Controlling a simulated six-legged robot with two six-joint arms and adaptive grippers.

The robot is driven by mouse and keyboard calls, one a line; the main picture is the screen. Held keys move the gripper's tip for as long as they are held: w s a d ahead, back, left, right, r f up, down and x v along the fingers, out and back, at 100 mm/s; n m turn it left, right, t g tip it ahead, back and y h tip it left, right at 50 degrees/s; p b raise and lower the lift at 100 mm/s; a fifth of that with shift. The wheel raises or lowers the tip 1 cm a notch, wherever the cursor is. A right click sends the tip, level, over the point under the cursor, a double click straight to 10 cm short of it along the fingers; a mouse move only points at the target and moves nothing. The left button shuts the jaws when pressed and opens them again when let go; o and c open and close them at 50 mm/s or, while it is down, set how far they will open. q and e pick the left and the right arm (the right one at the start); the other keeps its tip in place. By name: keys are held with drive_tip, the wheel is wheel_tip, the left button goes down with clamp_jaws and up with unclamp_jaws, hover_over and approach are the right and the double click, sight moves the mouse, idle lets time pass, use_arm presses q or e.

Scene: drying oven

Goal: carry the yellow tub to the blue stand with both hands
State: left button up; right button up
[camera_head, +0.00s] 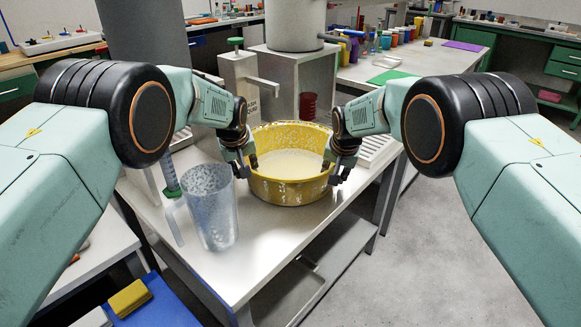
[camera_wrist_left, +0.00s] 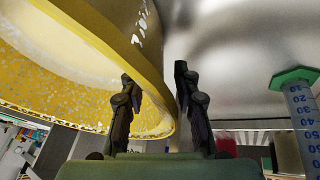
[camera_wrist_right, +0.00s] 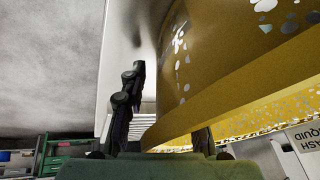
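The yellow tub (camera_head: 288,190), speckled and holding pale contents, sits upright on the light metal table. My left gripper (camera_head: 246,166) is at its left rim, and my right gripper (camera_head: 341,168) is at its right rim. In the left wrist view the fingers (camera_wrist_left: 158,100) stand apart with the tub's edge (camera_wrist_left: 150,85) between them. In the right wrist view the fingers (camera_wrist_right: 165,115) also stand apart around the tub's wall (camera_wrist_right: 230,85), one finger partly hidden by it. I cannot make out firm contact on either side.
A blue surface (camera_head: 160,306) with a yellow block (camera_head: 130,298) is at lower left. Open floor (camera_head: 430,250) lies to the right.

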use_arm(q)
drive_tip(key=shift+s+r, duration=0.15)
drive_tip(key=shift+c, duration=1.1)
use_arm(e)
drive_tip(key=shift+s+r, duration=0.15)
drive_tip(key=shift+c, duration=1.1)
use_arm(q)
drive_tip(key=shift+f, duration=0.2)
clamp_jaws()
use_arm(e)
clamp_jaws()
use_arm(q)
drive_tip(key=shift+r, duration=0.1)
use_arm(e)
drive_tip(key=shift+w, duration=0.2)
use_arm(q)
drive_tip(key=shift+w+r, duration=0.2)
drive_tip(key=shift+w, duration=0.05)
use_arm(e)
drive_tip(key=shift+w+r, duration=0.1)
drive_tip(key=shift+r, duration=0.05)
